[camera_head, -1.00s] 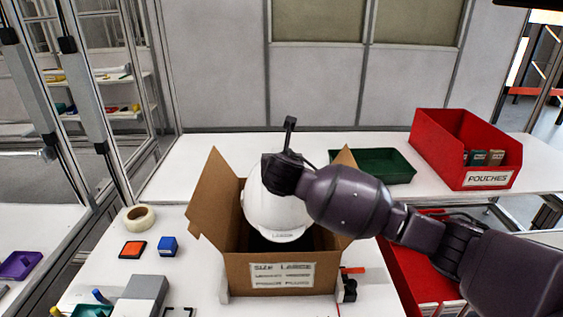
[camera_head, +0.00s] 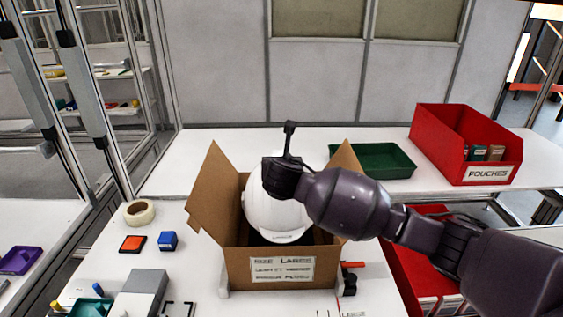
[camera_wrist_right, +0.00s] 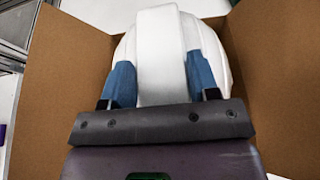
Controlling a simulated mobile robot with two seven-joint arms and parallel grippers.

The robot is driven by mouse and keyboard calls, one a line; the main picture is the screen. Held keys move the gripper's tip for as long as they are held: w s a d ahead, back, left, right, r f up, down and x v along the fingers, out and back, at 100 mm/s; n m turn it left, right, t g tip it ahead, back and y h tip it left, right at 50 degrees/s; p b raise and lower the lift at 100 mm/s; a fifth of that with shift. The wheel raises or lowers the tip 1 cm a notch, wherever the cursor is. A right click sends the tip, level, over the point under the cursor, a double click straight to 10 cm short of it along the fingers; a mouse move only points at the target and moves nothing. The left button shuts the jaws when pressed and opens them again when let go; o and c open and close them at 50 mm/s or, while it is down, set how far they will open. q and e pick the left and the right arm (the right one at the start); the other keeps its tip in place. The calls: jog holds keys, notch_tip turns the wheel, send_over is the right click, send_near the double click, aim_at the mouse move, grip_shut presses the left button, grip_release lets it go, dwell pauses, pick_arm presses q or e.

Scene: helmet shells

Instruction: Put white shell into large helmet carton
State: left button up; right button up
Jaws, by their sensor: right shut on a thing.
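The white shell (camera_head: 273,214) is inside the open top of the large helmet carton (camera_head: 238,268), a brown box with raised flaps and a size label on its front. Its dome still stands above the carton's front edge. My right gripper reaches over the carton from the right. In the right wrist view its blue-padded fingers (camera_wrist_right: 160,85) are shut on the raised middle ridge of the white shell (camera_wrist_right: 210,50), with carton walls (camera_wrist_right: 65,85) on both sides. The shell's underside is hidden. My left gripper is not in view.
A red pouches bin (camera_head: 440,145) and a green tray (camera_head: 385,160) stand on the back bench. Left of the carton lie a tape roll (camera_head: 139,213), an orange pad (camera_head: 132,244) and a blue block (camera_head: 168,241). A grey block (camera_head: 140,292) is at the front left.

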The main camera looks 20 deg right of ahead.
jog(key=shift+f+b, duration=1)
jog(key=shift+f, duration=2.95)
jog(key=shift+f+b, duration=1.2)
jog(key=shift+f, duration=2.5)
jog(key=o, duration=1.5)
jog(key=shift+o, duration=0.2)
